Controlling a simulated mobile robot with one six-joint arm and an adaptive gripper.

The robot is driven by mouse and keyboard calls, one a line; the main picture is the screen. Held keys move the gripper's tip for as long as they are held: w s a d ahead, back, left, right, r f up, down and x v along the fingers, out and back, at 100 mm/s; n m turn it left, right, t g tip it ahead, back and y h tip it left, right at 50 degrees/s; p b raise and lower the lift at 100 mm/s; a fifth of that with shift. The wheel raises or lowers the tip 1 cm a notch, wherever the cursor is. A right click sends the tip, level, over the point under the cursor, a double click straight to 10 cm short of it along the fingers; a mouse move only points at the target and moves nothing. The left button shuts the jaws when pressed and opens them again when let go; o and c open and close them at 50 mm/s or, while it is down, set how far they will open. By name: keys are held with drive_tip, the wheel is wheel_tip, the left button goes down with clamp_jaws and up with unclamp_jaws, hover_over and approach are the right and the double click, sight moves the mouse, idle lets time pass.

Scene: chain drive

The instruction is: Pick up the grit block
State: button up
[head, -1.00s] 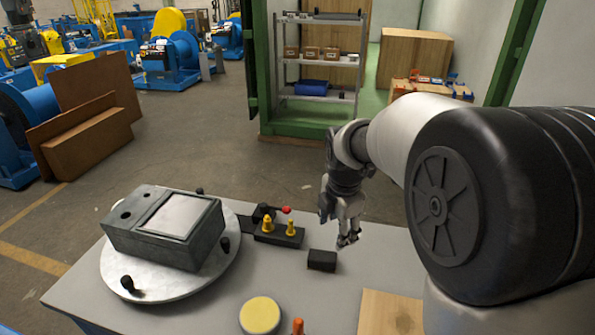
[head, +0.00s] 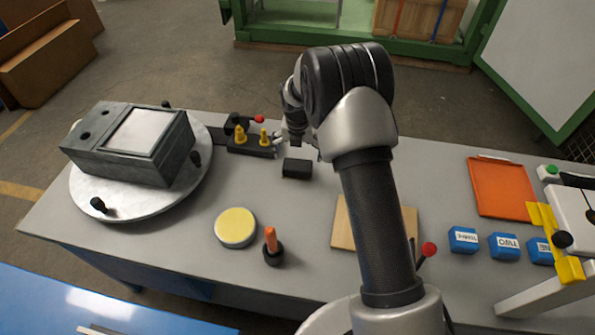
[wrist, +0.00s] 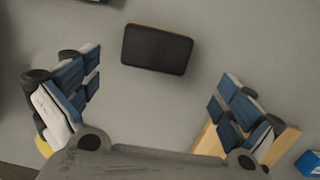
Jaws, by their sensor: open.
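The grit block, a small black rectangular block (head: 297,168), lies flat on the grey workbench near its middle. In the wrist view the block (wrist: 157,49) lies ahead of the fingers, slightly turned. My gripper (wrist: 158,105) is open and empty, its blue-padded fingers wide apart on either side of the space below the block. In the head view my gripper (head: 296,142) is above the bench, just behind the block and partly hidden by my arm.
A black holder with yellow pegs (head: 251,144) stands close left of the block. A round turntable (head: 95,193) bears a grey box (head: 130,145). A yellow-topped disc (head: 236,227), an orange-handled tool (head: 271,245), a wooden board (head: 343,226), blue blocks (head: 504,246) and an orange tray (head: 501,188) share the bench.

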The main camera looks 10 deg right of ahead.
sight(297, 164)
drive_tip(key=f+b, duration=0.1)
drive_tip(key=f, duration=0.2)
drive_tip(key=w+f+b, duration=0.1)
drive_tip(key=f, duration=0.3)
drive_tip(key=shift+w+f, duration=0.2)
drive_tip(key=shift+r, duration=0.1)
drive_tip(key=c, duration=1.1)
